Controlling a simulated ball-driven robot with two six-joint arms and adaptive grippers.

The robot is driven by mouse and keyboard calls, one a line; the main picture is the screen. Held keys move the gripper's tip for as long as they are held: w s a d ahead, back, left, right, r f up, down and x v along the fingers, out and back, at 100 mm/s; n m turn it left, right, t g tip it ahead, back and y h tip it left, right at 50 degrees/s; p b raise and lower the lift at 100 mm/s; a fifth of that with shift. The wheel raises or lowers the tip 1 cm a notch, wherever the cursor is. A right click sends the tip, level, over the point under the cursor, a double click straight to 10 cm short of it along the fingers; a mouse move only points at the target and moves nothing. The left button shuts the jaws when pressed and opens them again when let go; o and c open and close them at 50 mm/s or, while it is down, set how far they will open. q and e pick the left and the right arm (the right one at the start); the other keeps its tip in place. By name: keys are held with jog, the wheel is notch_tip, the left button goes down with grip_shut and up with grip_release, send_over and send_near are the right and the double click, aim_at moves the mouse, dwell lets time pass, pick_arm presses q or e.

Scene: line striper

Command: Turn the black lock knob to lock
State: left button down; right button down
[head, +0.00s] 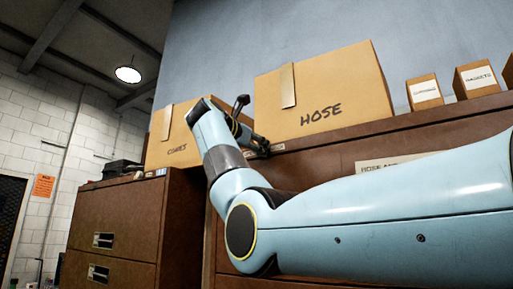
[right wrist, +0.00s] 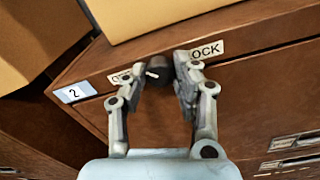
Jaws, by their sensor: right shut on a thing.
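The black lock knob (right wrist: 159,72) sits on the front of a brown cabinet (right wrist: 245,95) in the right wrist view, just below the top edge. A small white mark shows on it, pointing toward the left of the picture. My right gripper (right wrist: 160,78) is shut on the knob, with one finger on each side. Another label, mostly covered, is to the left. In the head view my right gripper (head: 259,149) reaches the cabinet's top edge; the knob is hidden there. My left gripper is out of view.
A cardboard box marked "HOSE" (head: 330,95) stands on the cabinet top just above the gripper. Another box (head: 172,138) stands left, behind my wrist. Small labelled boxes (head: 425,92) are at the right. A lower brown drawer cabinet (head: 118,222) stands left.

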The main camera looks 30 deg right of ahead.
jog(key=shift+m, duration=0.3)
jog(key=shift+f+m+g+h+p, duration=0.15)
jog(key=shift+m+p, duration=0.05)
jog(key=shift+m, duration=4.2)
jog(key=shift+f+m+g+h+p, duration=0.1)
jog(key=shift+m+g+h+p, duration=0.05)
jog(key=shift+m, duration=4.25)
jog(key=c, duration=1)
grip_release()
jog(key=v, duration=1.2)
